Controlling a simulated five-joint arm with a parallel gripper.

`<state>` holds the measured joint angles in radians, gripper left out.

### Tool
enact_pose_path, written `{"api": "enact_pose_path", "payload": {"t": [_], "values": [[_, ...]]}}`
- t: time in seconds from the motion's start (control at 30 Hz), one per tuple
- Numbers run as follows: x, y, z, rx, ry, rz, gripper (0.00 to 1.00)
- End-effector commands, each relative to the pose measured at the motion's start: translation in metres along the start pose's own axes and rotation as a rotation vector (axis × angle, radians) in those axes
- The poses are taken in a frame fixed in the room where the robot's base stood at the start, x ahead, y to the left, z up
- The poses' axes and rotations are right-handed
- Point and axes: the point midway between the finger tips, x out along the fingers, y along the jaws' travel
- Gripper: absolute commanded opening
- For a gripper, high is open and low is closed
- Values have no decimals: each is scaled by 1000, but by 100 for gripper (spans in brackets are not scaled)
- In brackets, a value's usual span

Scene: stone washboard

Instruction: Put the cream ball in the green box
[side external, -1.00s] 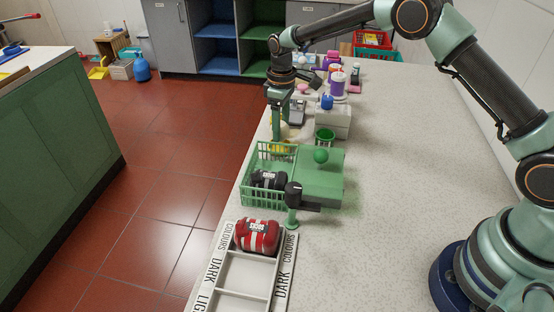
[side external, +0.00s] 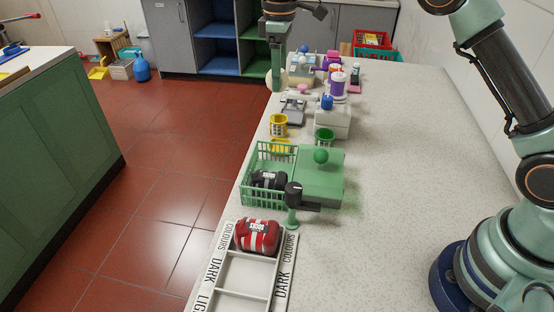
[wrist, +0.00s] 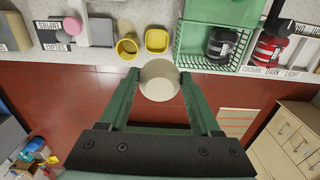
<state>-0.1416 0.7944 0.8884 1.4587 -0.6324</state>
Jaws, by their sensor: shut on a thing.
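The cream ball (wrist: 160,80) is between the fingertips of my gripper (wrist: 160,88) in the wrist view, seen against the bench edge and red floor. In the side view, my gripper (side external: 276,86) holds the cream ball (side external: 270,77) up high, beyond the green box; the finger hides part of the ball. The green box (side external: 247,181) is a slatted open basket with a flat green part carrying a round knob beside it. A black striped object lies in the basket. In the wrist view, the green box (wrist: 180,42) is at the upper right.
Yellow cups (side external: 279,120), a green cup (side external: 324,135), a white dispenser block (side external: 331,122) and purple bottles (side external: 337,84) stand along the bench beyond the box. A red object (side external: 257,236) lies in a labelled white tray (side external: 231,297).

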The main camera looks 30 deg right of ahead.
Motion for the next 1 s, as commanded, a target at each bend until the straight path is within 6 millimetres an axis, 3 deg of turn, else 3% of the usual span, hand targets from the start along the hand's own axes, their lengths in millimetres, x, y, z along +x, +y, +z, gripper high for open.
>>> {"api": "enact_pose_path", "payload": {"t": [0.4,0.6,0.8,1.0], "values": [[76,-44,-3,-825,-2,-3,11],[103,-63,2,-1163,-1,-2,11],[117,-74,6,-1342,0,0,11],[126,-76,7,-1383,0,0,11]]}}
